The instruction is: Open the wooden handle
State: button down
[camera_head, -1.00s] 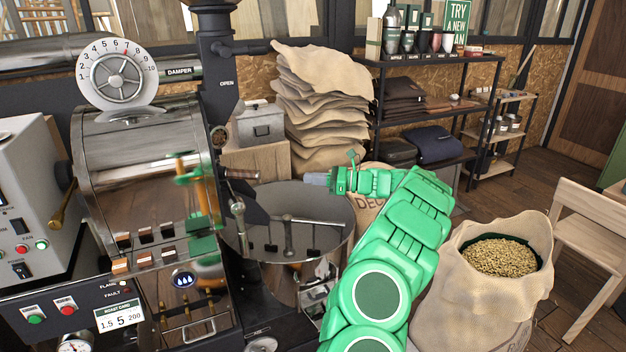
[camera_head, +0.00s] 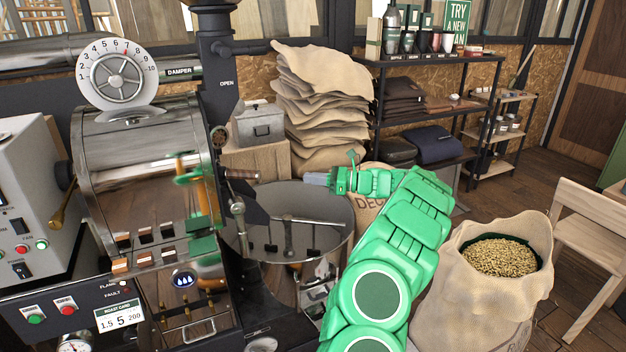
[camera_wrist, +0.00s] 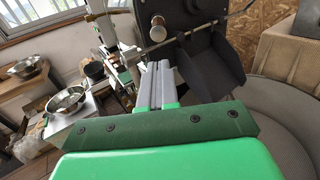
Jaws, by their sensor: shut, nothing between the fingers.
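A short dark-brown wooden handle (camera_head: 241,174) sticks out to the right from the front of the shiny roaster drum (camera_head: 140,165), above the cooling bin. My gripper (camera_head: 305,179) is at about the same height in the head view, to the right of the handle and pointing at it, with a clear gap between them. In the wrist view, the two light-grey fingers (camera_wrist: 155,86) lie side by side, shut and empty. Beyond their tips are dark roaster parts and a thin metal rod (camera_wrist: 180,38).
The round metal cooling bin (camera_head: 335,205) with stirring arms lies below my gripper. A sack of beans (camera_head: 480,300) stands at right, near a wooden chair (camera_head: 590,220). Stacked burlap sacks (camera_head: 320,100) and a metal box (camera_head: 260,122) stand behind. The damper dial (camera_head: 118,72) tops the drum.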

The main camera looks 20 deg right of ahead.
jog(key=c, duration=1.7)
grip_release()
jog(key=o, duration=0.9)
jog(key=shift+n, duration=0.9)
jog(key=x, duration=0.8)
jog(key=shift+f, duration=0.1)
jog(key=n, duration=0.1)
send_near(245, 175)
jog(key=w, duration=0.1)
jog(key=w+a, duration=0.1)
jog(key=w+f, duration=0.1)
jog(key=shift+a, duration=0.35)
jog(key=shift+x, duration=3.9)
jog(key=shift+d, duration=0.1)
grip_shut()
